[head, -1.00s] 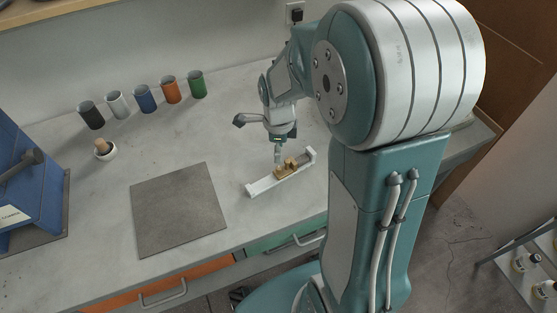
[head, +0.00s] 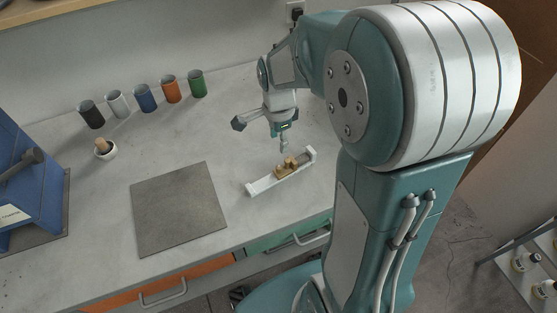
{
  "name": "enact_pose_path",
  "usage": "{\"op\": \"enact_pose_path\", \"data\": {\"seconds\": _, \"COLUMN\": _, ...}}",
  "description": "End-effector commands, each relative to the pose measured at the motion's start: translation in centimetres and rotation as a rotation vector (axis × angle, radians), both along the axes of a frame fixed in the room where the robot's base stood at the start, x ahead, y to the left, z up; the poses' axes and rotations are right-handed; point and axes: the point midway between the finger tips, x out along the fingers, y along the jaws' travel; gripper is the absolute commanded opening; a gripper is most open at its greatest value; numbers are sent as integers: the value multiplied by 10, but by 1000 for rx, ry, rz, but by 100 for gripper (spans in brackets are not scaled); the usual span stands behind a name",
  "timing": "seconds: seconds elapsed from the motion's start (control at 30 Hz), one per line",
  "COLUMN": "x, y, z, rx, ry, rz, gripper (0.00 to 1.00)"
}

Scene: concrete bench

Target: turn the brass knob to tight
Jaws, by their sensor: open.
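The brass knob (head: 290,162) sits on a brass block (head: 286,171) that rides on a white rail-like fixture (head: 262,185) with raised ends. The fixture lies at a slant on the concrete bench, right of the grey mat. My gripper (head: 284,148) is open and points down just above and behind the brass piece, apart from it as far as I can tell. The fingers are small in this view, and the knob's exact angle is too small to read.
A grey square mat (head: 180,209) lies left of the fixture. Several coloured cups, including a green one (head: 197,84), stand in a row at the back. The bench around the fixture is clear.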

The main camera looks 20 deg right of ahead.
Motion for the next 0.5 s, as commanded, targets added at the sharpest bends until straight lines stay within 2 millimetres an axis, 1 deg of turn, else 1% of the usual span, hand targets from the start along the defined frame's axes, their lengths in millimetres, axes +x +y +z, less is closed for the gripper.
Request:
{"op": "enact_pose_path", "data": {"seconds": 0.1, "x": -1, "y": 0, "z": -2, "rx": 0, "ry": 1, "rz": 241, "gripper": 60}}
{"op": "enact_pose_path", "data": {"seconds": 0.23, "x": -1, "y": 0, "z": -4, "rx": 1, "ry": 2, "rz": 471, "gripper": 60}}
{"op": "enact_pose_path", "data": {"seconds": 0.33, "x": -1, "y": 0, "z": -5, "rx": 1, "ry": 2, "rz": 585, "gripper": 60}}
{"op": "enact_pose_path", "data": {"seconds": 0.4, "x": -1, "y": 0, "z": -6, "rx": 1, "ry": 2, "rz": 628, "gripper": 60}}
{"op": "enact_pose_path", "data": {"seconds": 0.5, "x": -1, "y": 0, "z": -10, "rx": 1, "ry": 2, "rz": 648, "gripper": 60}}
